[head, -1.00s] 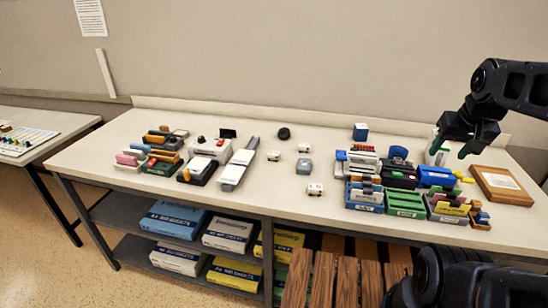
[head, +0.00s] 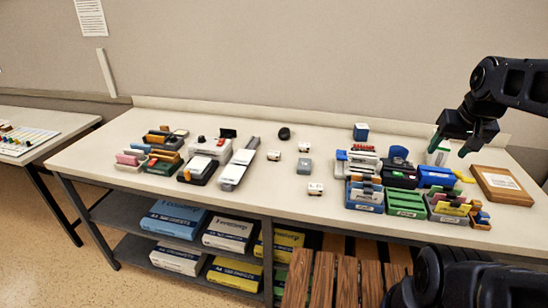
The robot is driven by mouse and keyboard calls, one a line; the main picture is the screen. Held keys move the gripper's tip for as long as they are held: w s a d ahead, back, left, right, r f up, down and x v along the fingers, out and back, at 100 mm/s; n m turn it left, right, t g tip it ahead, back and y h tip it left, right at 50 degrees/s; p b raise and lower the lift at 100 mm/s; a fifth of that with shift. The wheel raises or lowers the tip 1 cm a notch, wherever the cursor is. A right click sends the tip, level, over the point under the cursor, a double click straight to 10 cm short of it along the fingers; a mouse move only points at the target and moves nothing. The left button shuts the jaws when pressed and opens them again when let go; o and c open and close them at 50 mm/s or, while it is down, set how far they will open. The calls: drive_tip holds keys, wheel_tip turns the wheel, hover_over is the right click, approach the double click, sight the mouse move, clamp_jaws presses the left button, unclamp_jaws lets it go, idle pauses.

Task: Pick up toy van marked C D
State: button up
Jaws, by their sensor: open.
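Three small white toy vans stand near the middle of the table: a back van (head: 304,147), a left van (head: 273,155) and a front van (head: 315,189). Their markings are too small to read, so I cannot tell which one is marked C D. My gripper (head: 450,146) is open and empty above the right end of the table, with green fingertips pointing down. It is well to the right of all three vans, over the area near the wooden plaque and the office items.
A grey box (head: 304,166) sits between the vans, and a black round object (head: 284,133) lies behind. Organisers (head: 406,202) crowd the right; a long grey device (head: 238,168) and staplers crowd the left. A wooden plaque (head: 503,188) lies far right. A slatted bench (head: 335,281) stands in front.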

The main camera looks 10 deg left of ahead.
drive_tip(key=w+a+r+m+g+y, duration=0.1)
drive_tip(key=w+a+m, duration=0.1)
drive_tip(key=w+a, duration=0.3)
drive_tip(key=w+a+r+m+g, duration=0.1)
drive_tip(key=w+a+r+m, duration=0.15)
drive_tip(key=w, duration=0.55)
drive_tip(key=m+g+h, duration=0.1)
drive_tip(key=m+g, duration=0.2)
drive_tip(key=m, duration=1.1)
hover_over(274, 153)
wheel_tip(274, 153, down, 23)
drive_tip(key=f, duration=0.4)
drive_tip(key=shift+s+d+f, duration=0.1)
drive_tip(key=shift+s+f, duration=0.15)
drive_tip(key=shift+f, duration=0.1)
drive_tip(key=shift+n, duration=0.25)
drive_tip(key=shift+w+f, duration=0.2)
drive_tip(key=shift+f, duration=1.1)
drive_tip(key=shift+w+f, duration=0.15)
drive_tip(key=shift+f, duration=1.15)
drive_tip(key=c, duration=1.1)
